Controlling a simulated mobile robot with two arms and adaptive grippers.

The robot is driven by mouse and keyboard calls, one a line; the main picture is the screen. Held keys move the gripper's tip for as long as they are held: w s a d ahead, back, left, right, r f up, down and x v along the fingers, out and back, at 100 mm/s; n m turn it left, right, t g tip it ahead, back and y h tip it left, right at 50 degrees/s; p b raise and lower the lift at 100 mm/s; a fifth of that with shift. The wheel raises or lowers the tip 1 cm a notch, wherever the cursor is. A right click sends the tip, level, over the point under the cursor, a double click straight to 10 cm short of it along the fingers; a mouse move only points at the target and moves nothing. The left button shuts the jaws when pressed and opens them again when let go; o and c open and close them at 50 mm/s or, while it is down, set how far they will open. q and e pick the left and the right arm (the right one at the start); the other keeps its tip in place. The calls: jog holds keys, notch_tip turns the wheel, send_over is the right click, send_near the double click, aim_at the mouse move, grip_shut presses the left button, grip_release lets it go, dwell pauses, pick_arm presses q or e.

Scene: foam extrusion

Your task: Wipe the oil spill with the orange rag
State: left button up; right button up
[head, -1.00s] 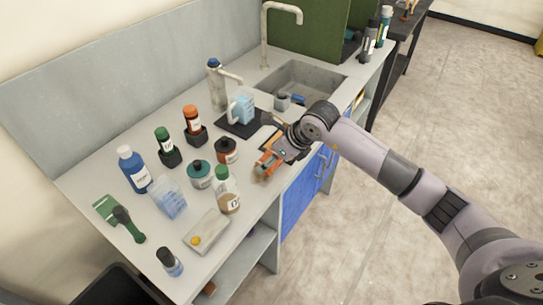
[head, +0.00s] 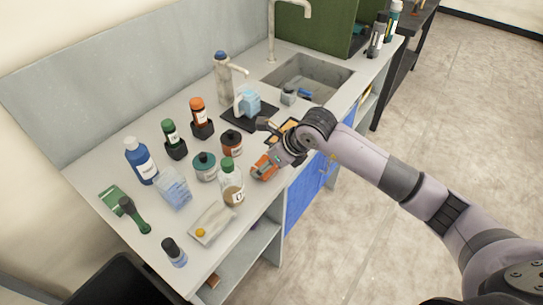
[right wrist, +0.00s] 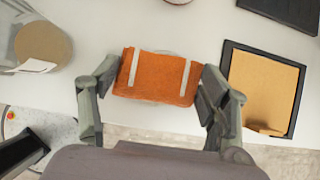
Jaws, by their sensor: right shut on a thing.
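The orange rag (head: 263,168) is a folded orange block with two pale stripes near the counter's front edge. My right gripper (right wrist: 153,88) has its fingers on both sides of the rag, which also shows in the right wrist view (right wrist: 157,78). It is shut on the rag, close to the counter top; I cannot tell whether the rag touches it. A black-framed tray with an amber-tan surface (right wrist: 262,88) lies to the right of the rag in the wrist view. I cannot make out a clear oil spill.
A clear bottle with brown liquid (head: 232,187) stands just left of the rag. Several other bottles, including a blue one (head: 140,160), crowd the counter's left half. A sink (head: 306,78) and tap are behind. A flat pale tray (head: 213,225) lies in front.

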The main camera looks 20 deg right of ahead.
jog(key=shift+s+a+f, duration=0.1)
jog(key=shift+s+a, duration=0.55)
jog(key=shift+a, duration=0.15)
jog(key=shift+s+a+f, duration=0.1)
jog(key=shift+s+a, duration=0.5)
jog(key=shift+a, duration=0.2)
jog(key=shift+f+b, duration=0.15)
jog(key=shift+b, duration=0.25)
jog(key=shift+w+d+b, duration=0.3)
jog(key=shift+w+d, duration=0.2)
jog(key=shift+d, duration=0.25)
jog(key=shift+w+d+b, duration=0.25)
jog(key=shift+w+d, duration=0.25)
jog(key=shift+d, duration=0.2)
jog(key=shift+w+d+r+b, duration=0.15)
jog(key=shift+w+d+b, duration=0.25)
jog(key=shift+w+d, duration=0.45)
jog(key=shift+w+d+r+b, duration=0.1)
jog(key=shift+w+d+b, duration=0.3)
jog(key=shift+w+d, duration=0.45)
jog(key=shift+s+d+r, duration=0.15)
jog(key=shift+s, duration=0.05)
